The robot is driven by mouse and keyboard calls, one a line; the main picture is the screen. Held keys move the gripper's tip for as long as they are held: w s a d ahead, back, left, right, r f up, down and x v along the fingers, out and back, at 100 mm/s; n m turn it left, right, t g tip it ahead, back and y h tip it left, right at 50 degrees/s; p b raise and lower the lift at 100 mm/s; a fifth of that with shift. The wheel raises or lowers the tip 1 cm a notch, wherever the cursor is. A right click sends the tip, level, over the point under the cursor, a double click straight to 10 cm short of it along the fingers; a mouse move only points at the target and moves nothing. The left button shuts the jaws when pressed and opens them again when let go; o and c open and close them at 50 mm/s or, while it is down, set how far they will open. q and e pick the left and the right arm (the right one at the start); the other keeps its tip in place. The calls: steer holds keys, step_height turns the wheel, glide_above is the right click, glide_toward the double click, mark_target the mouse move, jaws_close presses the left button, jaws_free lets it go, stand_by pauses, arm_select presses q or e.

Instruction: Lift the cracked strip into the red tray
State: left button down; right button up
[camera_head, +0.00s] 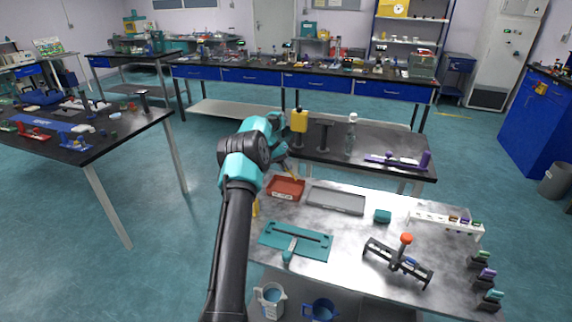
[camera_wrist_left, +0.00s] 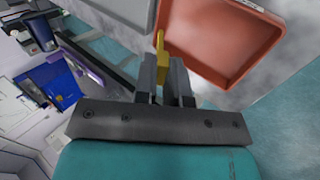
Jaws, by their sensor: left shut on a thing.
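The red tray (camera_head: 285,195) lies at the back left of the metal table. It also shows in the left wrist view (camera_wrist_left: 237,25), empty as far as I see. My left gripper (camera_head: 287,165) is above the tray's back edge. In the left wrist view its fingers (camera_wrist_left: 166,72) are shut on a narrow yellow strip (camera_wrist_left: 159,45), whose end sticks out just beside the tray's rim. In the head view the strip is small and partly hidden, so any crack is too small to tell. My right gripper is out of view.
A grey tray (camera_head: 336,200) sits right of the red tray. A teal fixture (camera_head: 296,241), a dark stand with a red knob (camera_head: 400,258) and a white rack (camera_head: 446,222) stand on the same table. A yellow-topped bottle (camera_head: 299,121) stands on the black bench behind.

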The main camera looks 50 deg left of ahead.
arm_select(q)
steer(key=shift+f, duration=3)
steer(key=c, duration=1.1)
jaws_free()
steer(key=v, duration=1.7)
steer(key=shift+r, duration=0.2)
